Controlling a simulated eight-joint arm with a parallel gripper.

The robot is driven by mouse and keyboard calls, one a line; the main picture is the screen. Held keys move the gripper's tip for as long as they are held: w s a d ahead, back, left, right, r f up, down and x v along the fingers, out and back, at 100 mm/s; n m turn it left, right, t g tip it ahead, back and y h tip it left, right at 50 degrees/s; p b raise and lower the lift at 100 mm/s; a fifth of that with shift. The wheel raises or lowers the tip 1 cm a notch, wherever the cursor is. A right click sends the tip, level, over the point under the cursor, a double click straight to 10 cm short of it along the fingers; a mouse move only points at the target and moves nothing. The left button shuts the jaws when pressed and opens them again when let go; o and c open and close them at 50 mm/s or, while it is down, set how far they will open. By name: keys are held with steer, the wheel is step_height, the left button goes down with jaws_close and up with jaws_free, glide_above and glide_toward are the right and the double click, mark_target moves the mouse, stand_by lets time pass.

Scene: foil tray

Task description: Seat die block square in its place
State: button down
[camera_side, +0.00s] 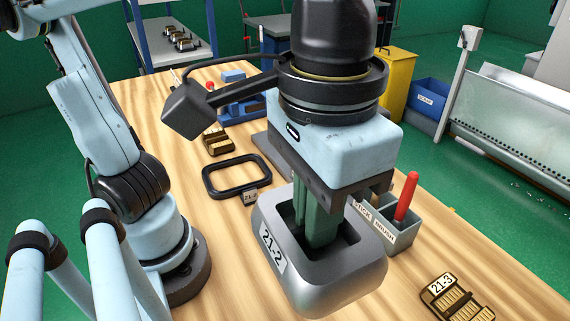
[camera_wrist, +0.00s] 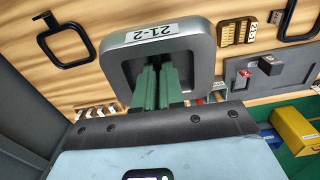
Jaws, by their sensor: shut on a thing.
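The die block (camera_side: 345,284) is a silver, rounded square block with a deep opening and a white "21-2" label. It also shows in the wrist view (camera_wrist: 200,45). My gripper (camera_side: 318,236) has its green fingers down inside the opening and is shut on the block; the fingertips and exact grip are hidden. The block looks level and appears to be above the table. A black rectangular frame (camera_side: 208,185) with a small tag, apparently 21-2, lies on the table behind and left of the block; it is empty.
A grey bin (camera_side: 405,236) with a red-handled tool (camera_side: 406,196) stands close right of my gripper. A brass slotted piece (camera_side: 462,300) marked 21-3 lies at front right. Another brass piece (camera_side: 217,143) lies beyond the frame. Bare wood (camera_side: 230,245) lies left of the block.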

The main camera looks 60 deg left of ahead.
steer(key=w+a+r, duration=0.1)
steer(key=w+a, duration=0.6)
steer(key=w, duration=0.5)
steer(key=w+a+r, duration=0.2)
steer(key=w+a, duration=0.6)
steer(key=w, duration=0.4)
steer(key=w+a+f, duration=0.1)
steer(key=w+a, duration=0.2)
steer(key=a, duration=0.5)
steer(key=w+a+f, duration=0.1)
steer(key=w+a, duration=0.1)
steer(key=a, duration=0.5)
steer(key=a+f, duration=0.3)
steer(key=a, duration=1.2)
steer(key=shift+n, duration=0.3)
steer(key=shift+s+d+f, duration=0.1)
steer(key=shift+f, duration=4.6)
steer(key=shift+s+d+f, duration=0.1)
steer(key=shift+f, duration=4.6)
steer(key=shift+f, duration=0.55)
steer(key=c, duration=1.5)
jaws_free()
steer(key=shift+r, duration=0.15)
